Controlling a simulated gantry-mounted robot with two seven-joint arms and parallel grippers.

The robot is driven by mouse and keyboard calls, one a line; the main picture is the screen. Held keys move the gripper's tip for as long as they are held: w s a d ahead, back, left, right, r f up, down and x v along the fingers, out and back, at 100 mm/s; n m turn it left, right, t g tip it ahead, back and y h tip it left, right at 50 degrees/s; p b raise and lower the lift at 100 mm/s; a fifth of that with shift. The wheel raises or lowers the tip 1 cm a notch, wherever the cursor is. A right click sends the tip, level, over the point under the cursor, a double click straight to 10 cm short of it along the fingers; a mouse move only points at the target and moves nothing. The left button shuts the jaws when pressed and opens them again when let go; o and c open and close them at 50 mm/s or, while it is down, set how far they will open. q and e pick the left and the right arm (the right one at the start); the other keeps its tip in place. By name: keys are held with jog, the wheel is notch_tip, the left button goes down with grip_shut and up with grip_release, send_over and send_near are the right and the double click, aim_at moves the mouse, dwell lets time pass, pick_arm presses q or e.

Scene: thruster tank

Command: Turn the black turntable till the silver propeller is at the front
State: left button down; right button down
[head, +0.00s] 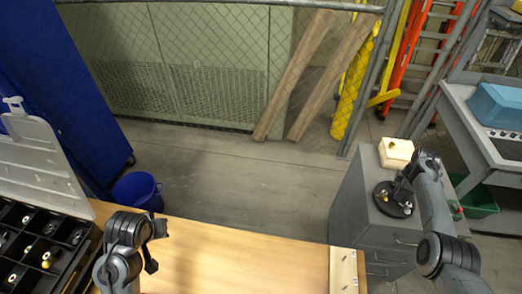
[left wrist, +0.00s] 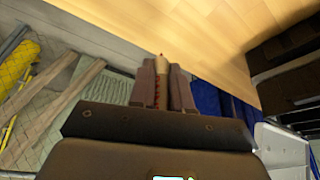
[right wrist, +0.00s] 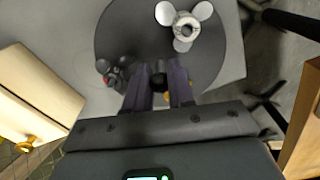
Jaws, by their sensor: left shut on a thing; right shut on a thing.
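The black turntable (head: 391,209) lies on the grey cabinet at the right of the head view. In the right wrist view the turntable (right wrist: 130,30) carries the silver propeller (right wrist: 182,24) near its upper right edge, and a dark propeller with a red centre (right wrist: 112,74) at its left edge. My right gripper (head: 404,188) is over the turntable, shut on a small dark piece (right wrist: 158,78); brass shows between the fingers. My left gripper (head: 158,246) is above the wooden table, shut on a slim tan piece (left wrist: 161,72) with red marks.
A cream box (head: 396,153) with a brass knob stands behind the turntable on the cabinet (head: 350,205). A black compartment case (head: 40,250) with an open clear lid sits at the left. The wooden table (head: 235,255) between is mostly clear. A blue bucket (head: 138,191) stands behind it.

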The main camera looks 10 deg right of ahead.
pick_arm(q)
jog(key=shift+r, duration=0.1)
jog(key=shift+r, duration=0.15)
pick_arm(e)
jog(key=shift+m, duration=0.8)
pick_arm(q)
jog(key=shift+r+p, duration=0.1)
jog(key=shift+p, duration=0.25)
pick_arm(e)
jog(key=shift+m, duration=0.9)
pick_arm(q)
jog(key=shift+r, duration=0.2)
pick_arm(e)
jog(key=m, duration=0.2)
jog(key=shift+m, duration=0.8)
